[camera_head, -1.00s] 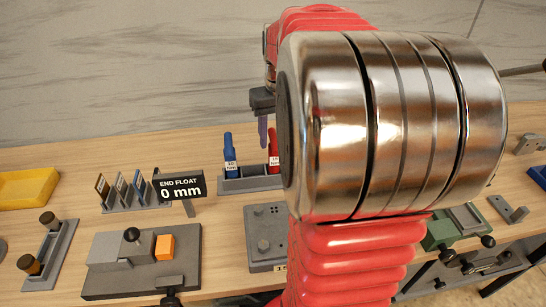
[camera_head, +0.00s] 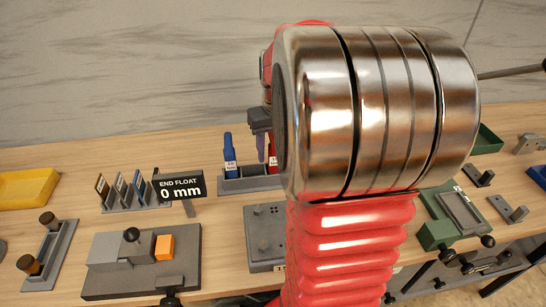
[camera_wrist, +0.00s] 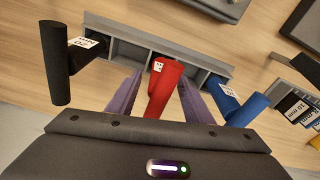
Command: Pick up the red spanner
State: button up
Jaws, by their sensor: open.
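The red spanner (camera_wrist: 163,88) stands in the middle of the grey holder (camera_wrist: 130,52), its handle towards the wrist camera and a small white label on it. My gripper (camera_wrist: 158,100) is open, with one purple finger on each side of the red handle; I cannot tell whether either touches it. In the head view, the red spanner (camera_head: 272,158) is mostly hidden behind my arm, and a purple finger of my gripper (camera_head: 262,148) shows just left of it.
A blue spanner (camera_head: 229,153) stands in the same holder beside the red one. A black spanner (camera_wrist: 60,65) stands on its other side in the wrist view. The END FLOAT sign (camera_head: 179,187) and a card rack (camera_head: 135,200) stand left of the holder.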

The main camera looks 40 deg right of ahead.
jog(key=shift+c, duration=0.5)
grip_shut()
jog(key=shift+r, duration=0.1)
notch_tip(320, 180, up, 10)
jog(key=shift+f, duration=0.15)
dwell(0.6)
jog(key=shift+s, duration=0.15)
dwell(0.4)
